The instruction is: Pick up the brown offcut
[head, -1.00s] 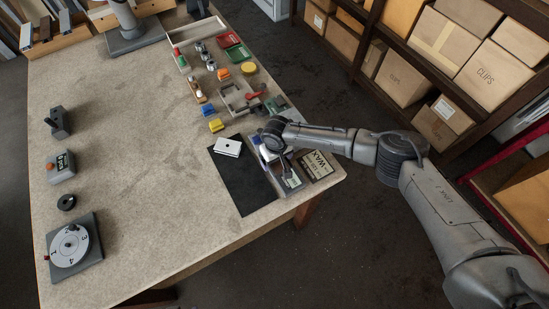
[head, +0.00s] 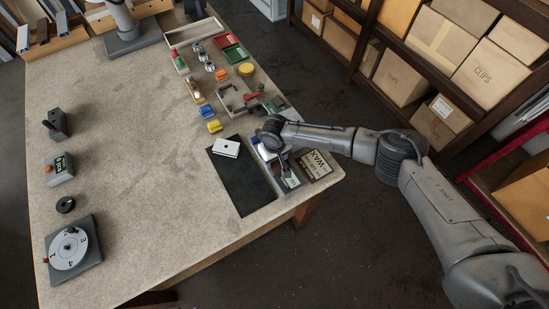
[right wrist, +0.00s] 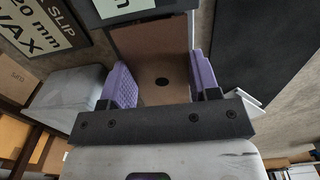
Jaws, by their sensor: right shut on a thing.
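The brown offcut (right wrist: 160,62) is a flat brown piece with a dark round hole, seen in the right wrist view. The purple-padded fingers of my right gripper (right wrist: 163,80) are shut on it from both sides. A grey-sided compartment with a pale label surrounds its far end; I cannot tell whether it is clear of the bottom. In the head view my right gripper (head: 286,170) is small and low over the trays at the table's right corner, and the offcut cannot be made out there. My left gripper is not in view.
A black mat (head: 241,182) with a white block (head: 226,148) lies left of the trays. A WAX sign (head: 315,165) lies right of them. Several small coloured parts and a clamp fixture stand behind. The table's middle (head: 140,130) is clear. Shelves of boxes stand beyond.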

